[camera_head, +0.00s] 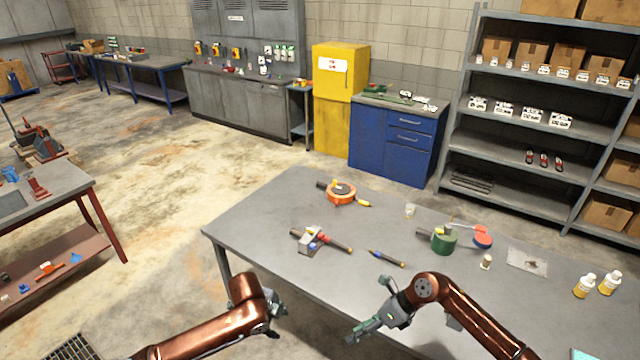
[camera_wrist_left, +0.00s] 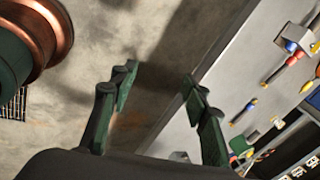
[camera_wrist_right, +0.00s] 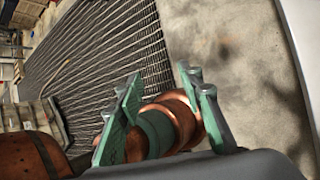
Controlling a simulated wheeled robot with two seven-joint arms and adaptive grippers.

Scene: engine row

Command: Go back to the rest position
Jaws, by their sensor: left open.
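My left gripper (camera_head: 275,308) hangs off the near left end of the grey table, over the floor, at the end of a copper arm. In the left wrist view its green fingers (camera_wrist_left: 157,86) stand apart with nothing between them. My right gripper (camera_head: 358,332) is above the table's near edge, angled down to the left. In the right wrist view its fingers (camera_wrist_right: 163,80) are apart and hold nothing. A copper and green arm part of mine shows behind the gap between them.
A shelf (camera_head: 520,130) stands behind.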

